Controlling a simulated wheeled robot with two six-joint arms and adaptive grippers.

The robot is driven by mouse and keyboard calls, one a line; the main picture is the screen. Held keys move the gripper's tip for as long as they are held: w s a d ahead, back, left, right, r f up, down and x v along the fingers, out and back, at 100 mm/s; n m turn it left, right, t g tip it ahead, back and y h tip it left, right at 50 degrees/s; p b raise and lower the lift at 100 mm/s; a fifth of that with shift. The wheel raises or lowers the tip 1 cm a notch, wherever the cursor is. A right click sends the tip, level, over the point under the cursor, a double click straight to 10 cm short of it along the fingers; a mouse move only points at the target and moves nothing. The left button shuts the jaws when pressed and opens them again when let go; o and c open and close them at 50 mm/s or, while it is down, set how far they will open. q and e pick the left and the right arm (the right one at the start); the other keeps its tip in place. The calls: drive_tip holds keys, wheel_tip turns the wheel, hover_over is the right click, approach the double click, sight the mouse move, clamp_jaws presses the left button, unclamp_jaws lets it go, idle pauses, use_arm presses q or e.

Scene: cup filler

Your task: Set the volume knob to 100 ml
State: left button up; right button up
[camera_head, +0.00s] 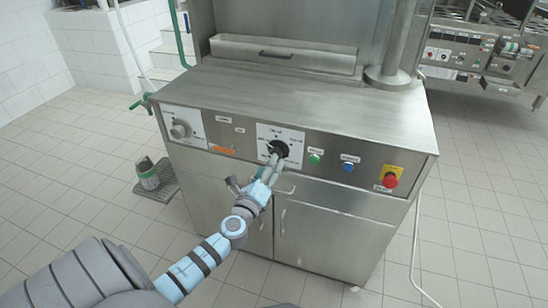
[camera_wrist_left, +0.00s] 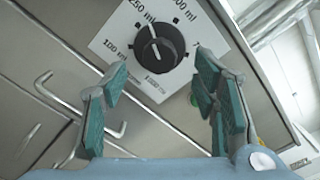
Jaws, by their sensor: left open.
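The black volume knob (camera_head: 278,149) sits on a white dial plate (camera_head: 293,136) on the steel machine's front panel. In the left wrist view the knob (camera_wrist_left: 158,47) has a white pointer line that points up and slightly left, towards the 250 ml label (camera_wrist_left: 141,17). The 100 ml label (camera_wrist_left: 119,46) is at the plate's left. A 500 ml label is at the upper right; a lower label is hard to read. My left gripper (camera_head: 271,168) is open just in front of the knob. Its green-padded fingers (camera_wrist_left: 161,70) are spread wide, apart from the knob and empty.
A grey knob (camera_head: 180,130) is left on the panel. Green (camera_head: 314,159), blue (camera_head: 348,167) and red (camera_head: 389,180) buttons are to the right. Door handles (camera_head: 282,221) stick out below.

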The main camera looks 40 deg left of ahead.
sight(277, 153)
use_arm(q)
drive_tip(key=b+x, duration=0.1)
drive_tip(key=x, duration=0.5)
drive_tip(key=shift+w, duration=0.1)
drive_tip(key=c, duration=1.2)
